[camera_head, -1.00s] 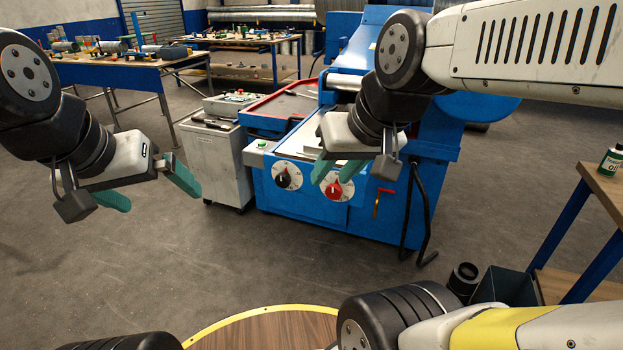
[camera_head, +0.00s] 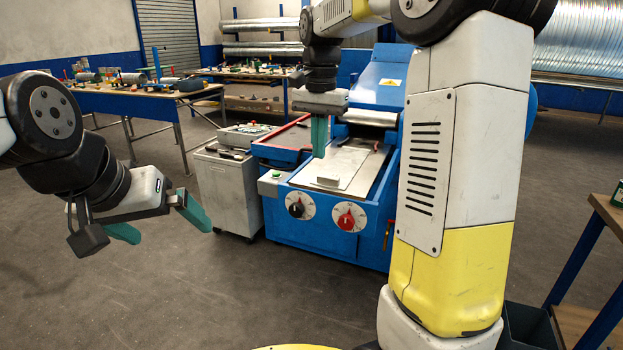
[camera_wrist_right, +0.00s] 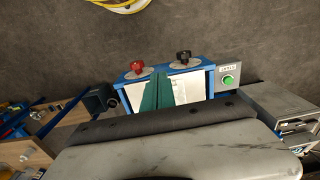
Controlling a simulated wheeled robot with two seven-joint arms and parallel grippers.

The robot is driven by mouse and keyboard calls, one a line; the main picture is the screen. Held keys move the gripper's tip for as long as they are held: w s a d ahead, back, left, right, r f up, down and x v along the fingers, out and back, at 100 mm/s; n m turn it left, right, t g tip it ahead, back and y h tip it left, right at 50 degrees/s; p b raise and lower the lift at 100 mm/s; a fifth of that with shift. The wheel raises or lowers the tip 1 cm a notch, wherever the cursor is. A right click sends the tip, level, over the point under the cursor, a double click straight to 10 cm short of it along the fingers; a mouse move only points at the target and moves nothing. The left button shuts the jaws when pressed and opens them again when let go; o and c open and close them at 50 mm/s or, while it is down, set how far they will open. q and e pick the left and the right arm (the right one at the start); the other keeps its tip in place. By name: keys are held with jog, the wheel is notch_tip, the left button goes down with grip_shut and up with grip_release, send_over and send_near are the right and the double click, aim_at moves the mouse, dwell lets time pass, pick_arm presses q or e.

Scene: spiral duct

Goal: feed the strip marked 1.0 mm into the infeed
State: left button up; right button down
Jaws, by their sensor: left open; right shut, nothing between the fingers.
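The blue machine (camera_head: 330,232) stands in the middle of the head view, with a black dial and a red dial on its front. I cannot read any thickness mark. My right gripper (camera_head: 319,152) is shut and empty, pointing down over the bed; its green fingers (camera_wrist_right: 157,92) also show in the right wrist view near the dials. My left gripper (camera_head: 165,222) is open and empty, in free air left of the machine.
A grey cabinet (camera_head: 232,190) with a control box stands left of the machine, beside a red-edged tray (camera_head: 285,145). A green button (camera_wrist_right: 228,79) sits by the dials. Workbenches stand behind at left. A wooden-topped bench (camera_head: 610,215) is at right. The floor in front is clear.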

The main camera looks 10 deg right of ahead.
aim_at(322, 181)
jog(key=w+f, duration=0.1)
jog(key=f, duration=0.2)
jog(key=w+d+f, duration=0.1)
jog(key=f, duration=0.6)
jog(key=shift+w+d+f, duration=0.15)
jog(key=shift+w+d, duration=0.05)
jog(key=shift+w, duration=0.2)
jog(key=shift+w+d, duration=0.4)
jog(key=shift+w, duration=0.2)
